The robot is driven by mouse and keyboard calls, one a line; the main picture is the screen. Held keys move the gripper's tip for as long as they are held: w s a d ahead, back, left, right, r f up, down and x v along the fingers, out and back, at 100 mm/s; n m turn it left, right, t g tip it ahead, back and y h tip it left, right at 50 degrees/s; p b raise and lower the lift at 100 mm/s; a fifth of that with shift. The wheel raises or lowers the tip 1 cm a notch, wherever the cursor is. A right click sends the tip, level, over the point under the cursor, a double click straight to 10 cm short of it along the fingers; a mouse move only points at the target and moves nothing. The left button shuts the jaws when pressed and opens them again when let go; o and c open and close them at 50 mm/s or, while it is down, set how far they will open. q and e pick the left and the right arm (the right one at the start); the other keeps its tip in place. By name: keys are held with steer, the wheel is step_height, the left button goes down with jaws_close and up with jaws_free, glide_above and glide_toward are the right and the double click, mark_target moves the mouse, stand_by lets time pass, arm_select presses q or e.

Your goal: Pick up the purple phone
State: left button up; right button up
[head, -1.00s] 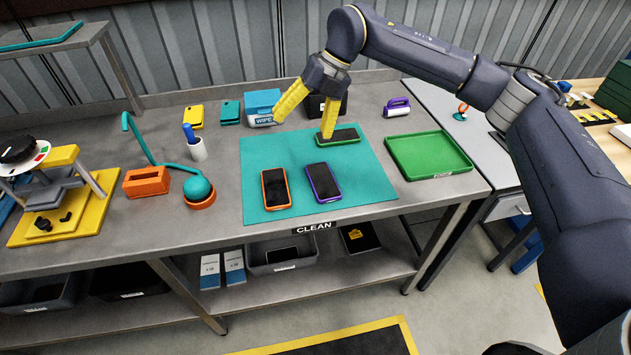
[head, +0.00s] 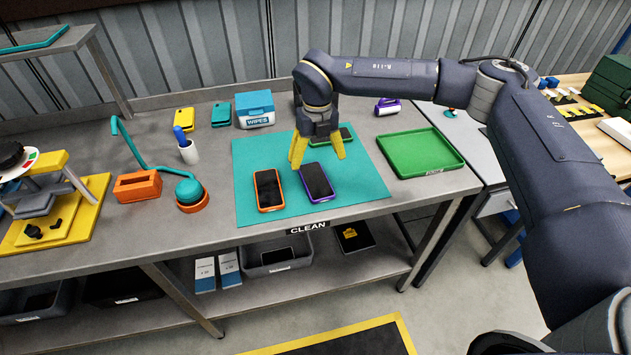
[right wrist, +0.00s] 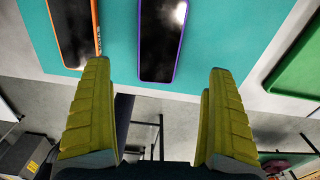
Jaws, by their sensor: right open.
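The purple phone (head: 317,181) lies flat, screen up, on the teal mat (head: 356,196), near its front edge. It has a purple case and a dark screen. In the right wrist view the purple phone (right wrist: 161,40) shows at the top middle, beyond the fingertips and between their lines. My right gripper (head: 316,164) is open and empty, pointing down just behind and above the purple phone; its yellow fingers (right wrist: 160,75) are spread wide in the wrist view. I cannot tell the exact height gap. My left gripper is not in view.
An orange phone (head: 268,190) lies left of the purple one. A green phone (head: 346,134) lies behind, partly hidden by my gripper. A green tray (head: 420,153) sits to the right. A wipes box (head: 256,109) stands behind the mat. The mat's front strip is clear.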

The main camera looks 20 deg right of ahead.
mark_target(316, 181)
steer(key=shift+a+f, duration=0.1)
steer(key=shift+f, duration=4.35)
steer(key=c, duration=1.2)
steer(key=shift+r, duration=0.15)
